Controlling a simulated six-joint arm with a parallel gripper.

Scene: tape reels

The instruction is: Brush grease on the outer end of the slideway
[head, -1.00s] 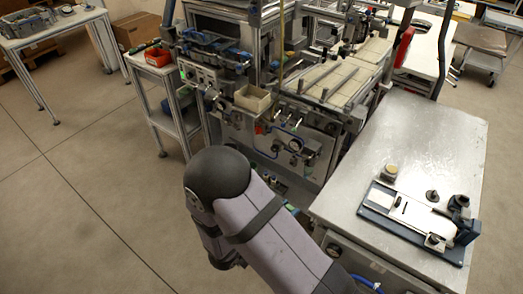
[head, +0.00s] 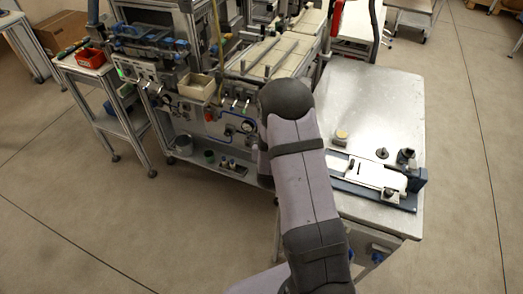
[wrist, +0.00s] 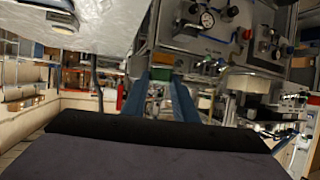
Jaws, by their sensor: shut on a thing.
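The slideway (head: 378,178), a pale flat rail on a blue base, lies on the metal table at right; my arm is in front of its left end. A blue block (head: 416,180) stands at its right end. A small round tin with a yellowish top (head: 341,135) stands behind it. My gripper is hidden behind my arm in the head view. In the wrist view my gripper (wrist: 162,76) shows two blue fingers shut on a small green and brown thing (wrist: 162,59), too small to identify surely. No brush shows clearly.
The metal table (head: 370,95) has bare room behind the slideway. A black knob (head: 382,153) stands behind the rail. A machine with a beige bin (head: 197,87) and gauges stands left of the table. A red box (head: 90,58) sits on a side stand.

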